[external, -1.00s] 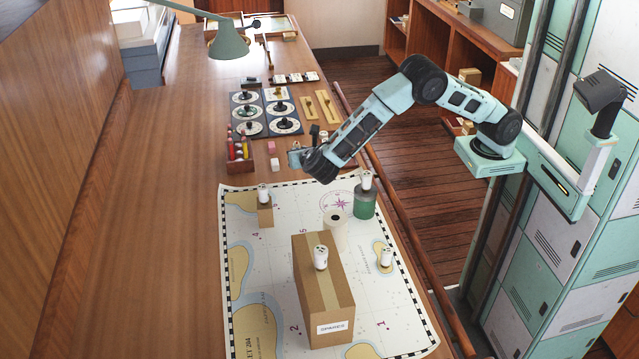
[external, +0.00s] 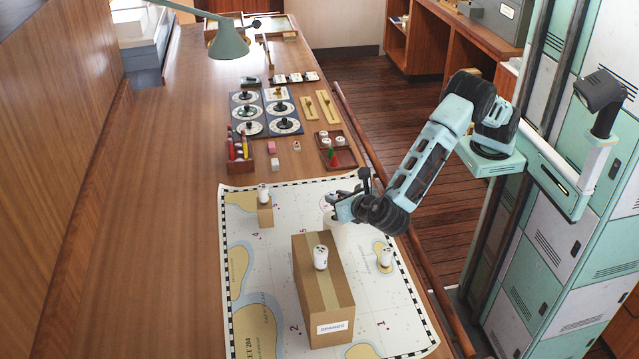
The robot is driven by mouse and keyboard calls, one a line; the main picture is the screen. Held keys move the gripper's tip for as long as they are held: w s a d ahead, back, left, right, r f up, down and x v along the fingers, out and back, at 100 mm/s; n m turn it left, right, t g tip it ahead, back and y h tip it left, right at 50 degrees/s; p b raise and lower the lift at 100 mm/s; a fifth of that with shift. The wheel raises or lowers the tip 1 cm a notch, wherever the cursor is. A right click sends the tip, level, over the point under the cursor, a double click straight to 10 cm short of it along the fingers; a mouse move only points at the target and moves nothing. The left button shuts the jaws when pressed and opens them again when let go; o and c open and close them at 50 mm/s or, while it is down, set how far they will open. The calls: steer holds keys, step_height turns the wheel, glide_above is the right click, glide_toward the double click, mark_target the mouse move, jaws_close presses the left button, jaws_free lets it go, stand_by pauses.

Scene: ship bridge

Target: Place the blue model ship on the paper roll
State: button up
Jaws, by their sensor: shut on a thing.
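My gripper (external: 333,207) is over the upper right part of the chart, with its tip pointing left. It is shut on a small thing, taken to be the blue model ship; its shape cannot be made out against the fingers. No other blue ship shows clearly elsewhere. Whether the held thing touches the roll cannot be told.
A tall cardboard carton (external: 322,290) with a white piece (external: 321,257) on top stands close in front of the roll. Other white pieces stand on a small block (external: 265,215) and on the chart (external: 386,257). A tray (external: 336,150) holds small pieces. The table's left side is clear.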

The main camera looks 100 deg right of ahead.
steer(key=shift+f+p, duration=0.6)
steer(key=shift+f, duration=1.95)
steer(key=shift+f, duration=0.1)
steer(key=shift+f, duration=0.1)
steer(key=o, duration=0.9)
steer(key=shift+o, duration=0.2)
